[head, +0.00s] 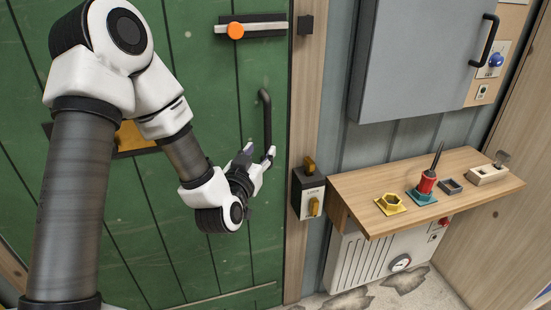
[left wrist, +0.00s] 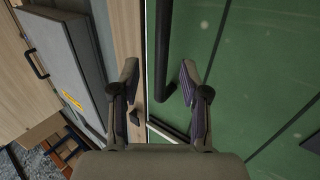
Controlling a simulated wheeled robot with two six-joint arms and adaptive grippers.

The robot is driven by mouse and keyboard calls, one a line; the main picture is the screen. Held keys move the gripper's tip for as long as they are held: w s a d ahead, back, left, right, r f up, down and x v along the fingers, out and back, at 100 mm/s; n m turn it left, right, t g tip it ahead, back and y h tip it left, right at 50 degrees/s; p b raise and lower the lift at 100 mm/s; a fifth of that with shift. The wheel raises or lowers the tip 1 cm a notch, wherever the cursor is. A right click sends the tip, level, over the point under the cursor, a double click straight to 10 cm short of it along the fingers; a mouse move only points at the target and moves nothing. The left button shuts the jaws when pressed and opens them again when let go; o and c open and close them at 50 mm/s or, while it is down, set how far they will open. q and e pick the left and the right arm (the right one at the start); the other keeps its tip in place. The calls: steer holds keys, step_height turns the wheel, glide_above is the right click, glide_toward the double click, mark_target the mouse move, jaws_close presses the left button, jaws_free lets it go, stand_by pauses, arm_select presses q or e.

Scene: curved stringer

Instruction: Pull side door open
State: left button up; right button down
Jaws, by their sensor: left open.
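The green plank side door (head: 240,95) fills the left of the head view and looks shut against its wooden frame. A black vertical bar handle (head: 266,112) is on its right side; it also shows in the left wrist view (left wrist: 162,55). My left gripper (head: 261,156) is open at the handle's lower end. In the left wrist view its two fingers (left wrist: 159,80) appear on either side of the handle, with gaps visible. Whether either finger touches it I cannot tell. My right gripper is not in view.
A slide bolt with an orange knob (head: 236,30) is above the handle. A lock box with a yellow lever (head: 310,197) is on the frame to the right. A wooden shelf (head: 365,185) with small items and a grey cabinet (head: 415,60) stand further right.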

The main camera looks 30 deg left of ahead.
mark_target(267, 135)
arm_select(q)
steer(key=shift+w+a+r+p, duration=0.25)
steer(key=shift+w+r, duration=0.15)
steer(key=shift+w, duration=0.1)
steer(key=shift+w+a+r+p, duration=0.15)
steer(key=shift+w+r+p, duration=0.05)
steer(key=shift+w+r, duration=0.2)
steer(key=x, duration=0.5)
steer(key=shift+w+a+f+p, duration=0.15)
steer(key=shift+w+f+p, duration=0.05)
steer(key=shift+w+p, duration=0.2)
steer(key=shift+c, duration=0.3)
jaws_close()
